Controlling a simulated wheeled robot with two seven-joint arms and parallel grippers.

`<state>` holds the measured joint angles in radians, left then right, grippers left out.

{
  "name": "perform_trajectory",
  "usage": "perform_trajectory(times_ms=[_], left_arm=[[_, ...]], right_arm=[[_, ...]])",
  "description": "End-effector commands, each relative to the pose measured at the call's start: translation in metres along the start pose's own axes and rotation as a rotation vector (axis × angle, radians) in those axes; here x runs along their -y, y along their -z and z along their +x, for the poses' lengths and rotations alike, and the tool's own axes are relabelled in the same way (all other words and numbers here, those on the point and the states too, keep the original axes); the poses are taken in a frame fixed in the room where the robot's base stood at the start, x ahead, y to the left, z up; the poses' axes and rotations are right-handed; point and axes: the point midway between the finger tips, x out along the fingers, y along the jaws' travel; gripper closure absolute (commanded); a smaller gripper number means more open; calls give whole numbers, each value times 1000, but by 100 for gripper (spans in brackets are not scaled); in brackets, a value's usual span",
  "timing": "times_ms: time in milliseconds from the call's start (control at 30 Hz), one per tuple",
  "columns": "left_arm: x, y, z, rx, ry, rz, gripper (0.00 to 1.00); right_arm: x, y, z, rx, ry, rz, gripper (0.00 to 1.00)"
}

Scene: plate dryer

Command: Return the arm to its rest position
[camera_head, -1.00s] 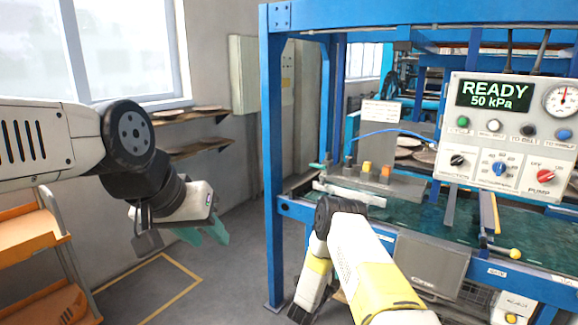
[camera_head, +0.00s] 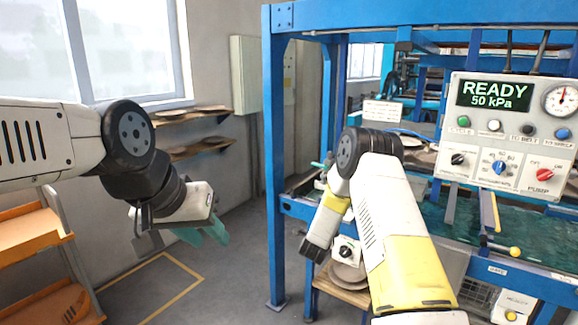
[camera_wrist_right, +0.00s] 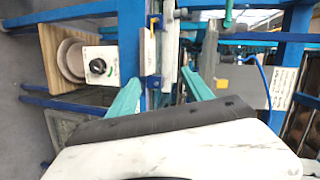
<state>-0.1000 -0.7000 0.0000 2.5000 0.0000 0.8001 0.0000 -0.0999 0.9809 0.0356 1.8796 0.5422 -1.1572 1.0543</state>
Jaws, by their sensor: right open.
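My left arm comes in from the left in the head view. Its gripper (camera_head: 202,235) with teal fingers hangs over the bare floor, away from the machine, and I see nothing in it. I cannot tell how far its fingers are apart. My right arm (camera_head: 385,225), white and yellow, is bent in front of the blue machine frame.
The blue frame post (camera_head: 274,170) stands left of my right arm. The control panel (camera_head: 510,135) reads READY, 50 kPa. A wooden stand (camera_head: 340,290) with plates is below, also in the wrist view (camera_wrist_right: 50,55). An orange cart (camera_head: 30,240) is at left. Floor between is clear.

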Motion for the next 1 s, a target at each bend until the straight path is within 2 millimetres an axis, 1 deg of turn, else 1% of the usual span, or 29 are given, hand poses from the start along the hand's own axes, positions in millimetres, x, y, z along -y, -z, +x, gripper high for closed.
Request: perform_trajectory(times_ms=[33, 133, 167, 200, 267, 300, 367, 400, 467, 500, 567, 600, 667, 700, 733, 767, 800, 867, 900, 967, 1000], left_arm=[[0, 0, 0, 0, 0, 0, 64], [0, 0, 0, 0, 0, 0, 64], [0, 0, 0, 0, 0, 0, 64], [0, 0, 0, 0, 0, 0, 64], [0, 0, 0, 0, 0, 0, 64], [0, 0, 0, 0, 0, 0, 64], [0, 0, 0, 0, 0, 0, 64], [0, 0, 0, 0, 0, 0, 64], [0, 0, 0, 0, 0, 0, 64], [0, 0, 0, 0, 0, 0, 64], [0, 0, 0, 0, 0, 0, 64], [0, 0, 0, 0, 0, 0, 64], [0, 0, 0, 0, 0, 0, 64], [0, 0, 0, 0, 0, 0, 64], [0, 0, 0, 0, 0, 0, 64], [0, 0, 0, 0, 0, 0, 64], [0, 0, 0, 0, 0, 0, 64], [0, 0, 0, 0, 0, 0, 64], [0, 0, 0, 0, 0, 0, 64], [0, 0, 0, 0, 0, 0, 64], [0, 0, 0, 0, 0, 0, 64]], right_arm=[[31, 2, -6, 43, -7, -28, 41], [74, 2, -24, 141, -41, -112, 41], [86, 2, -31, 173, -50, -140, 41], [101, 3, -42, 212, -60, -178, 41], [123, 6, -60, 270, -72, -238, 41], [135, 8, -73, 310, -79, -282, 41], [152, 13, -95, 367, -87, -349, 41], [162, 16, -111, 405, -92, -395, 41], [175, 23, -137, 460, -96, -467, 41], [182, 28, -155, 496, -98, -517, 41], [190, 37, -182, 548, -101, -594, 41], [194, 43, -202, 582, -103, -645, 41], [198, 54, -231, 630, -104, -724, 41], [199, 61, -251, 662, -105, -779, 41], [198, 67, -266, 686, -107, -818, 41], [197, 73, -281, 709, -108, -859, 41], [195, 82, -301, 738, -109, -914, 41], [189, 95, -332, 781, -112, -996, 41], [184, 104, -352, 809, -115, -1052, 41], [174, 118, -380, 849, -121, -1130, 41], [167, 126, -398, 874, -125, -1180, 41]])
